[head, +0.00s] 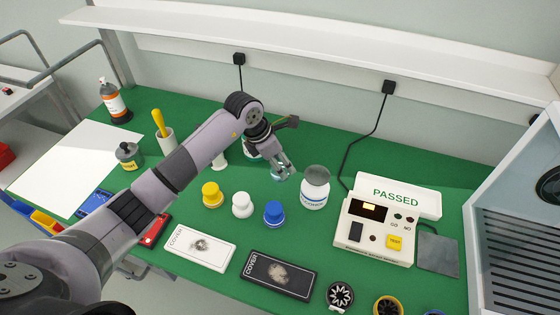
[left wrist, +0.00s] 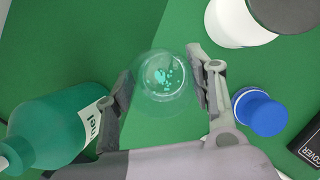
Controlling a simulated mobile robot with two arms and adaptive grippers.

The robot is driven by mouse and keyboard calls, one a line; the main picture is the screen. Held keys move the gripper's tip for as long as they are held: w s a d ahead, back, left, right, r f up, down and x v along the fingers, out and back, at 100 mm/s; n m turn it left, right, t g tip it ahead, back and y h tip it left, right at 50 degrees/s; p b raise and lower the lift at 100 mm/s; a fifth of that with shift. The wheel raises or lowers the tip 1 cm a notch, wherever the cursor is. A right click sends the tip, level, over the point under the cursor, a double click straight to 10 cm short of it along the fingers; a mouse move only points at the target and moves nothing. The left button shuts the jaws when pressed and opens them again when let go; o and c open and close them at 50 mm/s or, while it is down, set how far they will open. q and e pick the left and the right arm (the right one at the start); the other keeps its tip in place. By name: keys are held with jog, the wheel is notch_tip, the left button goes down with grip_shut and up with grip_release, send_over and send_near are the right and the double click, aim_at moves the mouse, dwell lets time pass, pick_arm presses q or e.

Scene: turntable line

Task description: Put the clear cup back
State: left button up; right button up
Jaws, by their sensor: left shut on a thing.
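The clear cup (left wrist: 163,78) shows in the left wrist view between my fingers, with teal specks at its bottom. My left gripper (left wrist: 162,92) is shut on it, one finger on each side. In the head view my left gripper (head: 283,168) is over the green mat, left of the white jar (head: 315,192). There the cup (head: 277,174) is faint and mostly hidden by the fingers. I cannot tell whether it touches the mat. My right gripper is not in view.
A teal bottle (left wrist: 55,125) stands close left of the gripper in the left wrist view. Yellow (head: 212,196), white (head: 242,206) and blue (head: 274,213) knobbed pieces stand in front. A tester (head: 376,232) with a PASSED sign is at right. A shelf (head: 330,50) overhangs the back.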

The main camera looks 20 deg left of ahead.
pick_arm(q)
jog(key=shift+f, duration=0.45)
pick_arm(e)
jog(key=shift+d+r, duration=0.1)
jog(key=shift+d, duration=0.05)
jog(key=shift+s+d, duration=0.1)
pick_arm(q)
jog(key=shift+f, duration=0.2)
jog(key=o, duration=1.3)
jog(key=shift+o, duration=0.2)
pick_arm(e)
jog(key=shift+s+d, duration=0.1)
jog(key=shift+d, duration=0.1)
